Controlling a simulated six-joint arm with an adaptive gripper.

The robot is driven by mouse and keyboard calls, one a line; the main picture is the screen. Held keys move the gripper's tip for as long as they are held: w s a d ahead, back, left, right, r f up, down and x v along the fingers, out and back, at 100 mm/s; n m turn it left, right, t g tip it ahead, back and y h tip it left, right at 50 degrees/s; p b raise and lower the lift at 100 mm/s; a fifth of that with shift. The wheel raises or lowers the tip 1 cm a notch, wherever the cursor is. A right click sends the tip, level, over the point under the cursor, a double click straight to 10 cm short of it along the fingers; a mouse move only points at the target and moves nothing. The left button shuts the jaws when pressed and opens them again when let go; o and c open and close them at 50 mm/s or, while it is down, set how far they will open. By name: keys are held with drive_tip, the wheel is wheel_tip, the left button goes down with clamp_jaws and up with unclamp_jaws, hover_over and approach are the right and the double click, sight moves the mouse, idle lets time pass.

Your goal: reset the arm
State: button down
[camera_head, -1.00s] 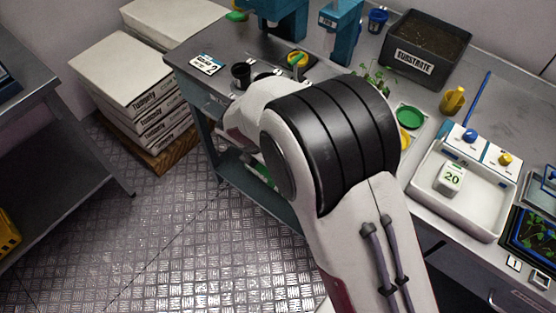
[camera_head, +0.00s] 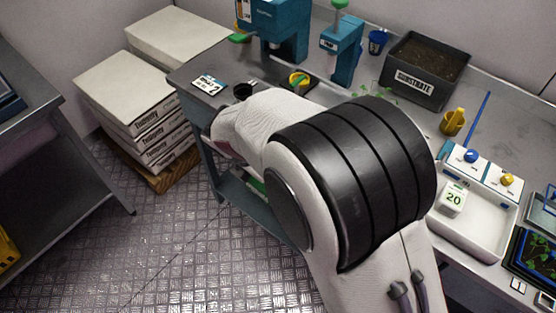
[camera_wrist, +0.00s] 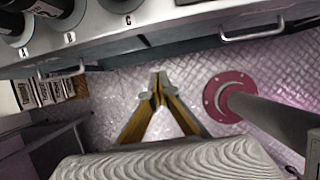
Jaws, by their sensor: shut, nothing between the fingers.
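My gripper (camera_wrist: 157,84) shows in the wrist view, its two yellow-brown fingers meeting at their tips. It is shut and empty, over the metal floor in front of the bench edge. In the head view my arm covers the middle of the bench, and the gripper is hidden behind it.
The bench holds a substrate box (camera_head: 425,70), a yellow cup (camera_head: 452,122), a white tray (camera_head: 484,226) with a block marked 20 (camera_head: 453,198), and teal machines (camera_head: 273,28). Stacked boxes (camera_head: 128,92) stand left. Dark round holders (camera_wrist: 55,10) line the bench edge. Floor (camera_head: 170,235) between benches is clear.

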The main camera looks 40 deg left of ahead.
idle(0.4)
drive_tip(key=s+d+r+m, duration=0.2)
drive_tip(key=d+r+m, duration=0.5)
drive_tip(key=d+m, duration=0.5)
drive_tip(key=s+d+r+m, duration=0.2)
drive_tip(key=d+r+m, duration=0.6)
drive_tip(key=d, duration=1.3)
drive_tip(key=s+d+r+m+t, duration=0.1)
drive_tip(key=s+d+r+m, duration=0.2)
drive_tip(key=d+r+m, duration=0.4)
drive_tip(key=d+m, duration=0.9)
drive_tip(key=d, duration=0.1)
drive_tip(key=shift+d+r, duration=0.2)
drive_tip(key=shift+r, duration=0.1)
